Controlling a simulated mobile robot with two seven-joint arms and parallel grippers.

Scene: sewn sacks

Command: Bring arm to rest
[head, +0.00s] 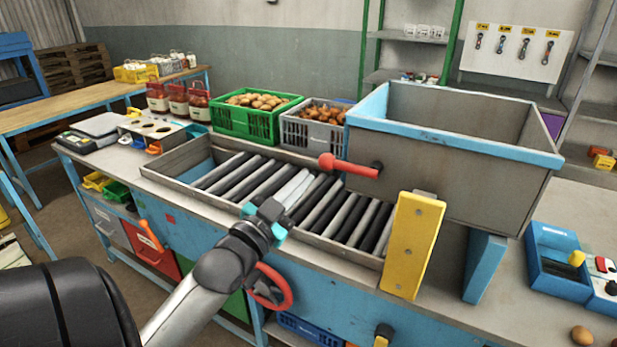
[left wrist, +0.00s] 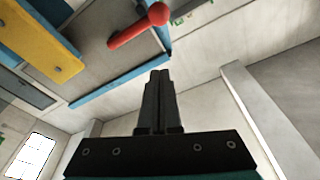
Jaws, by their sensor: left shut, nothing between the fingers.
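My left arm comes in from the lower left in the head view. Its left gripper (head: 270,210), dark with teal parts, hangs in front of the roller conveyor (head: 167,171), near its front rail. In the left wrist view the two dark fingers of the left gripper (left wrist: 160,75) lie together with nothing between them. They point toward the ceiling. My right gripper is in neither view.
A grey hopper with a blue rim (head: 455,143) and a red lever (head: 348,166) stands right of the gripper, with a yellow block (head: 412,245) below. A green crate (head: 250,120) and a grey crate (head: 310,132) stand behind the rollers. A red ring handle (head: 287,288) is close to my arm.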

